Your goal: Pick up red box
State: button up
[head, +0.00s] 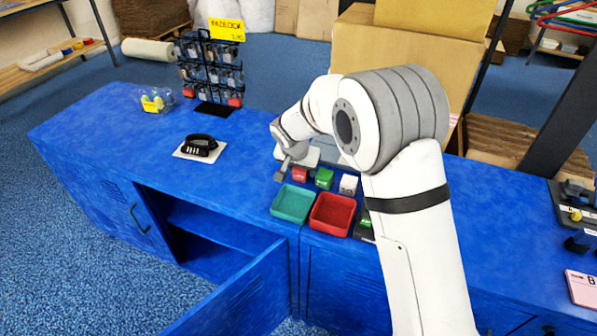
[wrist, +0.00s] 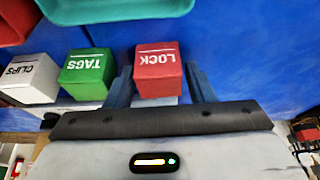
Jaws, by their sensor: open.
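The red box (wrist: 158,58), marked LOCK, sits upright in the wrist view between the two fingers of my gripper (wrist: 159,78). The fingers are open, one on each side of the box, with a small gap showing at the right finger. Contact at the left finger is hard to tell. In the head view the red box (head: 299,175) stands on the blue counter (head: 100,130), partly hidden by my gripper (head: 287,168). A green box (wrist: 88,72) marked TAGS and a white box (wrist: 30,78) marked CLIPS stand beside it in a row.
A teal tray (head: 293,203) and a red tray (head: 332,213) lie in front of the boxes. A black padlock-like item (head: 200,145) lies on a white plate at left. A display rack (head: 210,75) stands behind. A cabinet door (head: 235,300) hangs open below.

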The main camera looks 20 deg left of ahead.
jog(key=c, duration=0.8)
jog(key=shift+r, duration=0.1)
